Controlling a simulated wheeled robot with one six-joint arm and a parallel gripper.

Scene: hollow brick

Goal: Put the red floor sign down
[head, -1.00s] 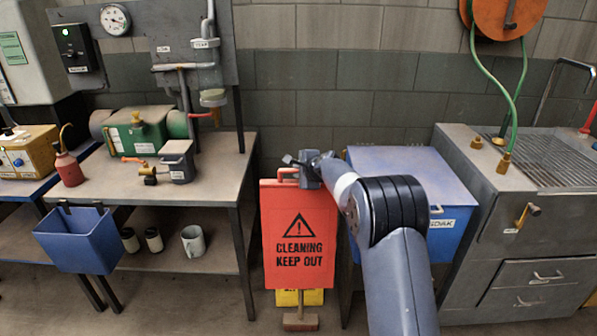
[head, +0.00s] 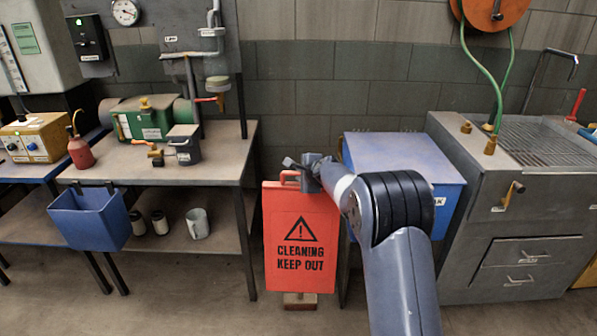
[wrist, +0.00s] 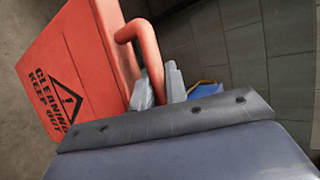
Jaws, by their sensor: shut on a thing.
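The red floor sign (head: 300,245), marked "CLEANING KEEP OUT", hangs upright in front of my arm in the head view. My gripper (head: 296,172) is shut on the red loop handle at its top. In the wrist view, the grey fingers (wrist: 158,86) close around the handle's side, and the sign's red panel (wrist: 75,60) extends to the left. A brown block (head: 300,301) shows just below the sign's bottom edge; I cannot tell whether they touch.
A workbench (head: 215,157) with a green machine (head: 145,120) stands left, with a blue bin (head: 90,222) on its front. A blue box (head: 400,162) and a grey sink cabinet (head: 470,200) stand right. Bare floor (head: 190,300) shows left of the sign.

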